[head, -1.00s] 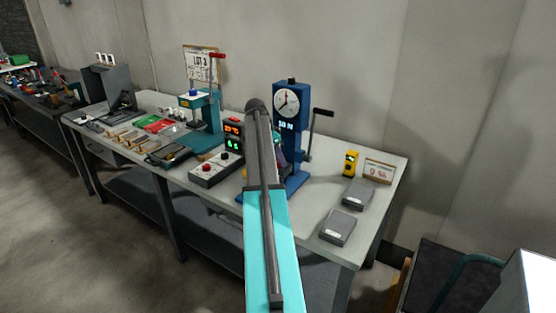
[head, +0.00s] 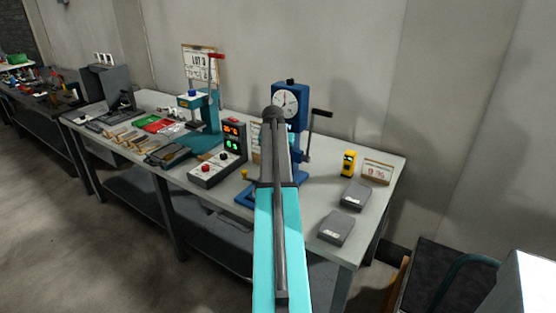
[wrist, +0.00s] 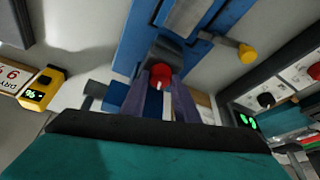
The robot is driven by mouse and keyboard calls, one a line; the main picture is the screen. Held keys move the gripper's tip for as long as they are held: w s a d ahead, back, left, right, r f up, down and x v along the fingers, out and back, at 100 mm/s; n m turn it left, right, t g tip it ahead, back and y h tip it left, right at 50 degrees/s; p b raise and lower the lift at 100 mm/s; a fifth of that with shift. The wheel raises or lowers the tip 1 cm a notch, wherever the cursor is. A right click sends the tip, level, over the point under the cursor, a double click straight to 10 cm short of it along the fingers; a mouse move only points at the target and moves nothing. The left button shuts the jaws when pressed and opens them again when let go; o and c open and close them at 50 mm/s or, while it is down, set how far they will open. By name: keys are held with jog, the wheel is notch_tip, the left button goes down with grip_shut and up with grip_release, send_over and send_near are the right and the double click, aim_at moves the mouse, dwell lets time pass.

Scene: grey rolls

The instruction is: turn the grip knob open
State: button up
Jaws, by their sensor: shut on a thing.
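The blue test stand (head: 291,89) with a round dial and a side crank stands on the bench behind my arm. In the wrist view its blue frame (wrist: 135,40) runs across the top, with a dark grey block (wrist: 172,50) on it. A red knob (wrist: 160,76) sits at that block, between the purple fingers of my gripper (wrist: 161,84). The fingers are shut on the red knob, which I take for the grip knob; their tips partly cover it. In the head view my arm hides both gripper and knob.
A yellow knob (wrist: 247,53) sticks out from the blue stand. A control box with lit displays (head: 233,140) stands left of the stand. A yellow meter (head: 348,163) and grey blocks (head: 337,228) lie to the right. Bare bench top lies between.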

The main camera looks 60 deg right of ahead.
jog(key=n, duration=0.2)
jog(key=n+t+y, duration=0.1)
jog(key=n, duration=0.1)
jog(key=shift+s+d+n+t+p, duration=0.1)
jog(key=shift+s+n+t+p, duration=0.05)
jog(key=shift+n+t+p, duration=0.2)
jog(key=shift+n, duration=0.35)
jog(key=o, duration=1.1)
jog(key=shift+r, duration=0.1)
jog(key=shift+b+v, duration=0.9)
jog(key=shift+v, duration=5.95)
jog(key=shift+d, duration=0.15)
